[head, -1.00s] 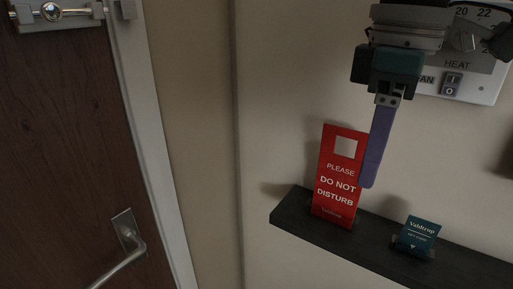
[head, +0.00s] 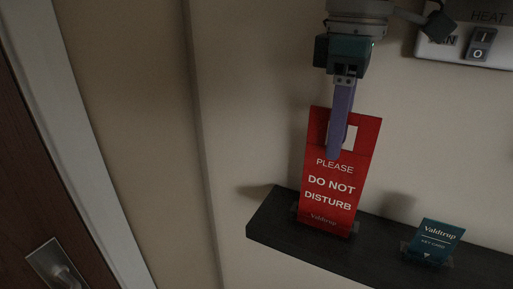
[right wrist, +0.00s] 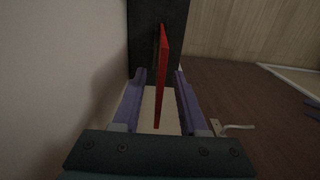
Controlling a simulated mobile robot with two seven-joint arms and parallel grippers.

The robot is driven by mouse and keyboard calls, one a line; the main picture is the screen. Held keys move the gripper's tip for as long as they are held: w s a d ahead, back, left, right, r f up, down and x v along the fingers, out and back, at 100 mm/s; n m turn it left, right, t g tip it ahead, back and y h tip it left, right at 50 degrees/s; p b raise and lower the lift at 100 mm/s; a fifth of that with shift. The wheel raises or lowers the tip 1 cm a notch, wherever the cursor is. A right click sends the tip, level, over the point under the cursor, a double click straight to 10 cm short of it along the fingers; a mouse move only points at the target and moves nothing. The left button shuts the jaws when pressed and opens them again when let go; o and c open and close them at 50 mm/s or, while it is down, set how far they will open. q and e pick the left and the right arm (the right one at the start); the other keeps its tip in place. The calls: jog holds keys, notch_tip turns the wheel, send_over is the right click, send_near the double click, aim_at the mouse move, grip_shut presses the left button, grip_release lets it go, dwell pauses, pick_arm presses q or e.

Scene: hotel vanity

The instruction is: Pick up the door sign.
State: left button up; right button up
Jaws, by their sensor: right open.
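The red door sign (head: 330,180) reads "PLEASE DO NOT DISTURB" and stands upright in a small holder on the dark shelf (head: 272,222). My right gripper (head: 334,152) hangs in front of the sign's upper part, pointing down, and one purple finger covers part of the square cut-out. In the right wrist view, the sign (right wrist: 161,75) is seen edge-on between the two spread fingers of the right gripper (right wrist: 160,92). The right gripper is open, with gaps beside the sign.
A teal card (head: 436,240) stands in a holder on the shelf to the right of the sign. A thermostat panel (head: 465,42) is on the wall at upper right. A wooden door (head: 28,190) with a metal handle is at the left.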

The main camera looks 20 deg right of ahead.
aim_at(332, 179)
notch_tip(332, 179, down, 5)
jog(key=shift+r+p, duration=0.2)
jog(key=shift+p, duration=0.2)
jog(key=shift+c, duration=0.4)
grip_shut()
